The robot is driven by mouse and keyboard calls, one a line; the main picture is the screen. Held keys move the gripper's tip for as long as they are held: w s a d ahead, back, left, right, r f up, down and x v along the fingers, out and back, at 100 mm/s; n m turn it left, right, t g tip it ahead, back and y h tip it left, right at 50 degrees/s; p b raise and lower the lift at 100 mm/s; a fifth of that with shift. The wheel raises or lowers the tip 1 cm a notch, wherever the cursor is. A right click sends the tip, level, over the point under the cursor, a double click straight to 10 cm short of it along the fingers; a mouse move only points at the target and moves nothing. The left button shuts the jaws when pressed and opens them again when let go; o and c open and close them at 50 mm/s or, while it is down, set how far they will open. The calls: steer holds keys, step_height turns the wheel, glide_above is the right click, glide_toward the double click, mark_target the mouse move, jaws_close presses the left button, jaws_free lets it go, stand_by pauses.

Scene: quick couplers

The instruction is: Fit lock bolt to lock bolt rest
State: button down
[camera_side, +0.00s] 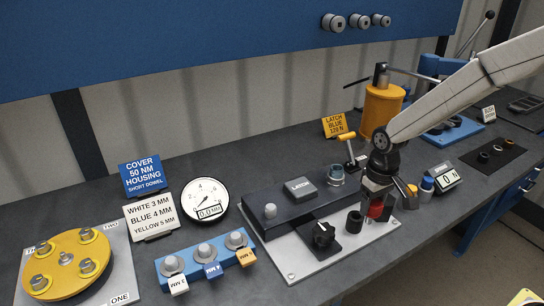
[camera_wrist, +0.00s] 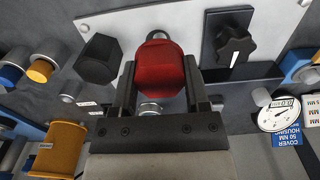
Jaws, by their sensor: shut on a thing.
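My gripper (camera_wrist: 158,90) points down over the light plate and is shut on a red knob-like part, which I take for the lock bolt (camera_wrist: 160,65). In the side view the red part (camera_side: 376,209) shows low between the fingers of my gripper (camera_side: 377,200), close to the plate. Whether it touches the plate cannot be told. A dark ring-topped post (camera_wrist: 157,35) shows just beyond the red part in the wrist view, partly hidden by it. A short black cylinder (camera_side: 354,221) stands left of the gripper in the side view. Which piece is the lock bolt rest is unclear.
A black knob with a white mark (camera_side: 322,235) stands on the plate (camera_side: 300,262) at left. A black faceted part (camera_wrist: 97,60) is close to my left finger in the wrist view. The dark latch block (camera_side: 300,205) and a metal coupling (camera_side: 336,173) lie behind.

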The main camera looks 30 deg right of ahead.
steer(key=c, duration=0.6)
jaws_free()
steer(key=shift+c, duration=0.2)
steer(key=c, duration=0.5)
steer(key=shift+w+d+r+m, duration=0.8)
steer(key=shift+w+d, duration=1.7)
steer(key=shift+d, duration=1.8)
steer(key=shift+w+d+r+m, duration=0.45)
steer(key=shift+w+d+m, duration=0.7)
steer(key=shift+w+d, duration=2.2)
steer(key=shift+w+d+r+m, duration=0.8)
steer(key=shift+w+d, duration=0.8)
steer(key=shift+d, duration=3.6)
steer(key=shift+f, duration=0.15)
